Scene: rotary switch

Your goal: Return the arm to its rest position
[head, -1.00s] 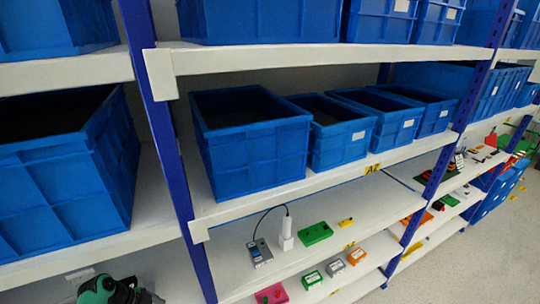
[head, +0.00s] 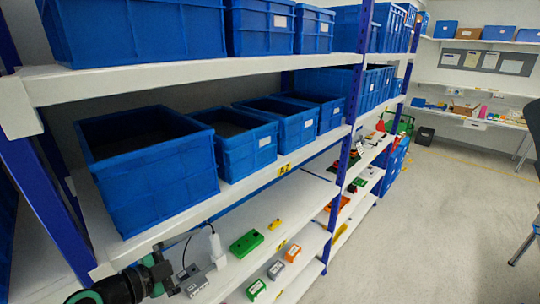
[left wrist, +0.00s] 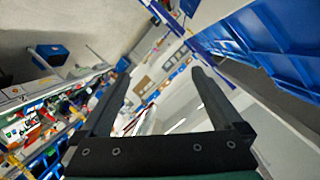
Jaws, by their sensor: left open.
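My left gripper (left wrist: 160,70) is open in the left wrist view, its two dark fingers spread with nothing between them. In the head view my left arm, dark with green parts, comes in at the bottom left, in front of the lower shelf. A grey device (head: 193,282) stands on that shelf just right of the arm, partly hidden by it. I cannot tell from the head view how far apart they are. My right gripper is not in view.
A blue bin (head: 145,165) and several more fill the shelf above the arm. A green box (head: 246,243) and smaller coloured boxes stand to the right on the lower shelves. In the left wrist view, blue bins (left wrist: 265,45) fill the upper right.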

